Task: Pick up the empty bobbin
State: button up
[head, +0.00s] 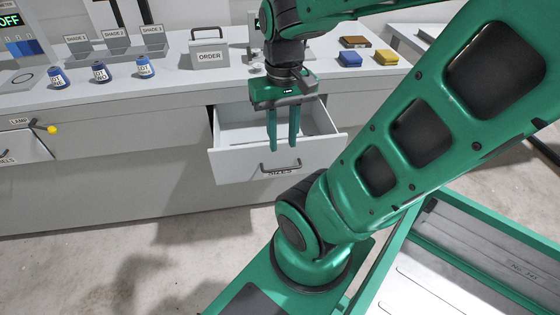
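I cannot make out an empty bobbin in the head view. The pulled-out drawer (235,165) in the middle of the bench has its inside partly hidden by my gripper, and I see no clear bobbin in it. My gripper (283,146) points down at the drawer, with its two green fingers apart and nothing visible between them. Its fingertips overlap the drawer's front panel in the picture, so I cannot tell how deep they are.
An ORDER box (209,56), a blue block (350,59), a yellow block (386,57) and a brown block (355,42) are on the bench (180,85). Shade stands (115,41) are behind the spools. Another open drawer (22,150) is at far left, near a yellow-tipped lamp lever (51,129).

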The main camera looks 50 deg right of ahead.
aim_at(257, 55)
jog(key=z, duration=1.2)
